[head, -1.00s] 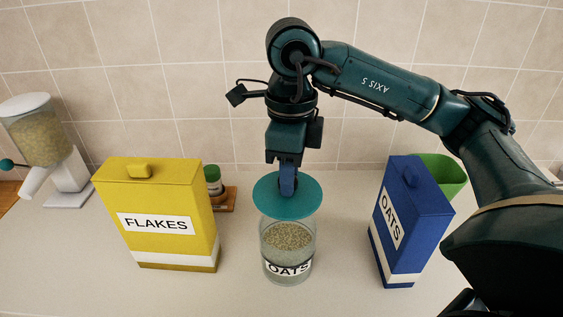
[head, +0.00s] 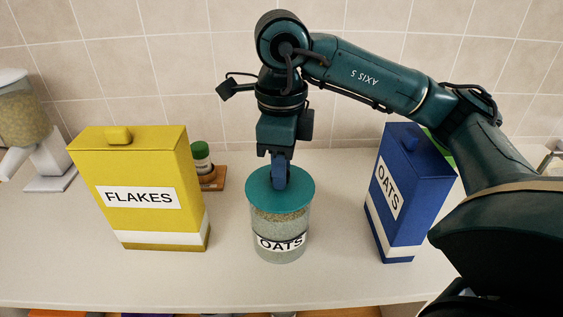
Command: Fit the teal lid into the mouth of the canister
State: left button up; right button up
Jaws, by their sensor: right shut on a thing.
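The teal lid (head: 298,194) is a flat disc at the top of the clear canister (head: 281,250), which holds grain and has an OATS label. The lid lies level over the canister's mouth and hides the rim. I cannot tell whether it is seated in the mouth or only just on it. My right gripper (head: 280,184) points straight down, shut on the lid at its middle. The left gripper is not in view.
A yellow FLAKES box (head: 150,225) stands left of the canister, a blue OATS box (head: 405,225) right. Behind are a small green-capped jar (head: 201,158) and a grain dispenser (head: 20,120). The counter (head: 330,275) is clear in front, up to its edge.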

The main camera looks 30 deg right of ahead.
jog(key=shift+f, duration=0.2)
dwell(0.5)
jog(key=shift+b, duration=0.55)
dwell(1.0)
jog(key=shift+f, duration=0.2)
